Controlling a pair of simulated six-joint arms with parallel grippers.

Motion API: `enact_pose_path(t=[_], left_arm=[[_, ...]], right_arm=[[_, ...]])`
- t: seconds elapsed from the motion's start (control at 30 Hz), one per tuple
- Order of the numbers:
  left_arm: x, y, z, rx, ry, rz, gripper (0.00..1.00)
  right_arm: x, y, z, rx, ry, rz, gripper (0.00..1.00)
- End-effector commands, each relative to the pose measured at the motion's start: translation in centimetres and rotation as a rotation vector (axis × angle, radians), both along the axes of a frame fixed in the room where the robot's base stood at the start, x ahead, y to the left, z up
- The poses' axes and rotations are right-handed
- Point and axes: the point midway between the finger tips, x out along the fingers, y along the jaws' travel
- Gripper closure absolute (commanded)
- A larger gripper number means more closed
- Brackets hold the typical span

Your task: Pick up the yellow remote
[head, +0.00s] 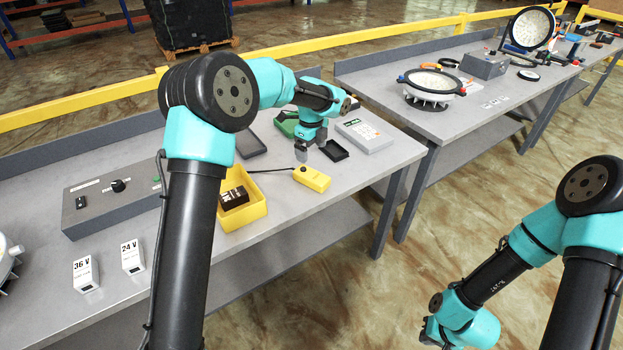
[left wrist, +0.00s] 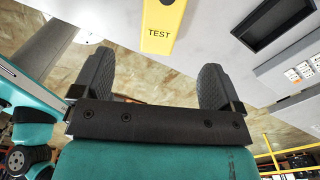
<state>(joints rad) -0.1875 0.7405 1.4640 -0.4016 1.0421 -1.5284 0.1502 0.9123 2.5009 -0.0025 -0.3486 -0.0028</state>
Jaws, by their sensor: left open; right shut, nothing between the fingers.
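The yellow remote (head: 312,179) lies on the grey workbench, with a thin black cord running from its left end. In the left wrist view the remote (left wrist: 163,25) shows the word TEST, beyond the fingertips and roughly between their lines. My left gripper (head: 309,152) is above the bench just behind the remote, apart from it. In the left wrist view the left gripper (left wrist: 154,65) has its two dark fingers spread wide with nothing between them. My right arm is at the lower right, over the floor, and its fingers cannot be seen.
A yellow bin (head: 243,205) with a dark block inside stands left of the remote. A black tray (head: 335,150) and a grey box (head: 364,135) are right of my left gripper. A control box (head: 115,195) and two white labelled blocks stand further left. The bench's front edge is close.

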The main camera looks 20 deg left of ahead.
Motion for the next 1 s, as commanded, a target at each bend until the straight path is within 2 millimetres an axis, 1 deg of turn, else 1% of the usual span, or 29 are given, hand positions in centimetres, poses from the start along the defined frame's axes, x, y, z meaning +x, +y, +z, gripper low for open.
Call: enact_pose_path(t=[0.03,0.1,0.2,0.33,0.47,0.8,0.87,1.0], left_arm=[[0.0,0.0,-1.0,0.0,0.003,0.0,0.08],[0.0,0.0,-2.2,0.0,0.003,0.0,0.08],[-0.1,0.0,-3.9,-0.001,0.004,-0.001,0.08],[0.0,0.0,-5.6,0.0,0.001,0.0,0.08],[0.0,0.0,-6.3,0.0,0.0,0.0,0.08],[0.0,0.0,-6.4,-0.001,0.0,0.0,0.08],[0.0,0.0,-6.8,-0.001,0.001,0.0,0.08],[0.1,0.0,-8.5,-0.001,0.004,0.0,0.08]], right_arm=[[0.0,0.0,0.0,0.0,0.0,0.0,1.0],[0.0,0.0,0.0,0.0,0.0,0.0,1.0],[0.0,0.0,0.0,0.0,0.0,0.0,1.0],[0.0,0.0,0.0,0.0,0.0,0.0,1.0],[0.0,0.0,0.0,0.0,0.0,0.0,1.0],[0.0,0.0,0.0,0.0,0.0,0.0,1.0],[0.0,0.0,0.0,0.0,0.0,0.0,1.0],[0.0,0.0,0.0,0.0,0.0,0.0,1.0]])
